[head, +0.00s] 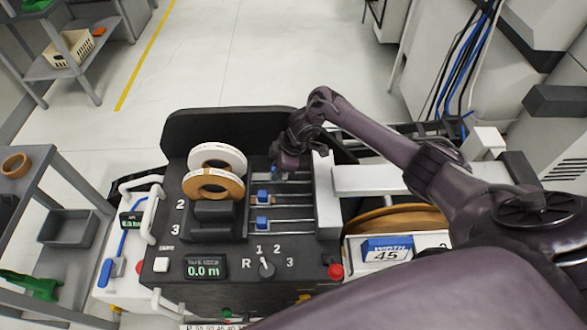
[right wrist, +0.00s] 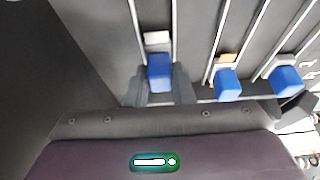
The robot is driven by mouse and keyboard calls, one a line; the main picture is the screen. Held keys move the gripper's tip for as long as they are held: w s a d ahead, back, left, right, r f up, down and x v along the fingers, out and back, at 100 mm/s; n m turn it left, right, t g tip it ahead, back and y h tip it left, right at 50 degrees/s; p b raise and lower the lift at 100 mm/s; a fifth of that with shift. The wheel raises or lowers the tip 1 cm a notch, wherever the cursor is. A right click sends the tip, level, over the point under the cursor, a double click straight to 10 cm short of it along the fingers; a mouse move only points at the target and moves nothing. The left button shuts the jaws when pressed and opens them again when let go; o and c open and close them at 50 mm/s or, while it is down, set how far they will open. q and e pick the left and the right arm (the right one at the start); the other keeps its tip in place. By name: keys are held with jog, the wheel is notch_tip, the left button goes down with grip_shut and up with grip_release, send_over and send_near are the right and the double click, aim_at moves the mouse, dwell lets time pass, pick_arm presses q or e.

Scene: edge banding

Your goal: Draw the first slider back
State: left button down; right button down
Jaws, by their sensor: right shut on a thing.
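Three blue slider knobs sit on parallel metal rails on the dark machine panel. In the right wrist view the first knob (right wrist: 160,72) is at the left, between the jaws of my right gripper (right wrist: 160,97), with a white block just beyond it. The second knob (right wrist: 228,84) and third knob (right wrist: 287,80) stand to its right, free. In the head view my right gripper (head: 285,168) reaches down to the top rail and is shut on the first knob, largely hiding it. The second knob (head: 263,195) and third knob (head: 262,223) show below it. My left gripper is out of view.
White and brown banding rolls (head: 214,184) stand left of the sliders. A display (head: 206,267), a rotary knob (head: 267,267) and a red button (head: 335,271) are on the panel's front. A white block (head: 326,195) borders the rails' right end.

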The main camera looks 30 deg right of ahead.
aim_at(265, 179)
jog(key=a, duration=0.1)
jog(key=w+a, duration=0.1)
jog(key=a, duration=0.1)
jog(key=shift+w+a, duration=0.4)
jog(key=shift+d, duration=0.1)
jog(key=c, duration=1.2)
grip_release()
jog(key=shift+c, duration=0.2)
jog(key=shift+r, duration=0.35)
jog(key=b+v, duration=0.1)
jog(key=v, duration=0.6)
